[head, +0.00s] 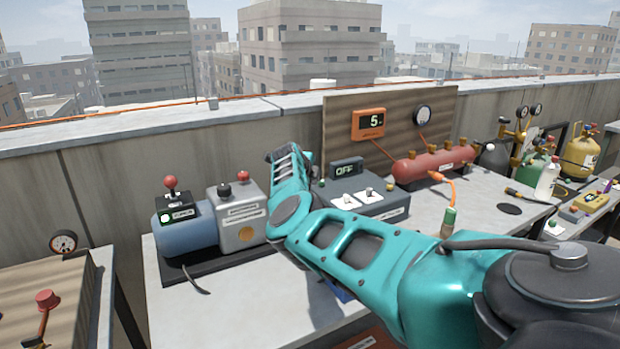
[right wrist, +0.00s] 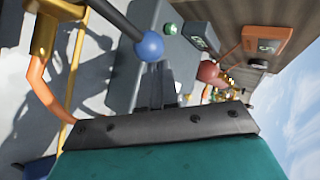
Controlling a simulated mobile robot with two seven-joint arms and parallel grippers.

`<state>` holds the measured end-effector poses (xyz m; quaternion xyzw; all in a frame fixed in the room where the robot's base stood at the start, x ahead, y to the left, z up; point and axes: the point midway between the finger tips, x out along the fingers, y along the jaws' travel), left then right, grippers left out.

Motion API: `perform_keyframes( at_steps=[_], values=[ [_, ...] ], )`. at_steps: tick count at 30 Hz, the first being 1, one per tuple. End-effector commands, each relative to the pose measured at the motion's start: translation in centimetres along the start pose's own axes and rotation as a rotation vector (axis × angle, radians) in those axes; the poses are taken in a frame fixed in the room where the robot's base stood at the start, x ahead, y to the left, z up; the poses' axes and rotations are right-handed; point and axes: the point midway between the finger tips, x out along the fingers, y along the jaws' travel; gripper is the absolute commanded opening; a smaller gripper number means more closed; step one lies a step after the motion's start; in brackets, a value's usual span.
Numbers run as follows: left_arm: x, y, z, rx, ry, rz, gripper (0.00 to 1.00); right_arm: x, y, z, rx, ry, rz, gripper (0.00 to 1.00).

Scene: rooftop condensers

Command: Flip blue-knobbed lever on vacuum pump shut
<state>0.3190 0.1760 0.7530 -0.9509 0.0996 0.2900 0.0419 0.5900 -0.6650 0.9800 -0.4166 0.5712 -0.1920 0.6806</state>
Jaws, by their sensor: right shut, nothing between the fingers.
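The blue-knobbed lever (right wrist: 150,46) shows in the right wrist view: a round blue knob on a dark rod that slants in from the top left. Its base is out of frame. My right gripper (right wrist: 162,72) is shut and empty, its fingertips close to the knob; I cannot tell whether they touch. In the head view my teal right arm crosses the bench, hiding the blue knob and the gripper's fingertips. A blue-and-grey machine (head: 190,236), seemingly a pump, stands left of my arm with red and black knobs on top. My left gripper is not in view.
A grey box (head: 370,192) reading OFF stands behind my arm, with a red tank (head: 433,165) to its right. Brass fitting (right wrist: 44,35), orange hose (right wrist: 53,92) and yellow pipe (right wrist: 73,85) lie left of the fingers. The bench front left (head: 220,315) is clear.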

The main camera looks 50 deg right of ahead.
Motion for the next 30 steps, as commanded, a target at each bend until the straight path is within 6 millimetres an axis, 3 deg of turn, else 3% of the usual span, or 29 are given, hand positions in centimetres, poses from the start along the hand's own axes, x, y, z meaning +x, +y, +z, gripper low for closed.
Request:
perform_keyframes(
  at_steps=[30],
  values=[
    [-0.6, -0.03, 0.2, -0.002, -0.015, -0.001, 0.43, -0.11, -0.07, 0.26, -0.001, -0.001, -0.001, 0.0]
  ],
)
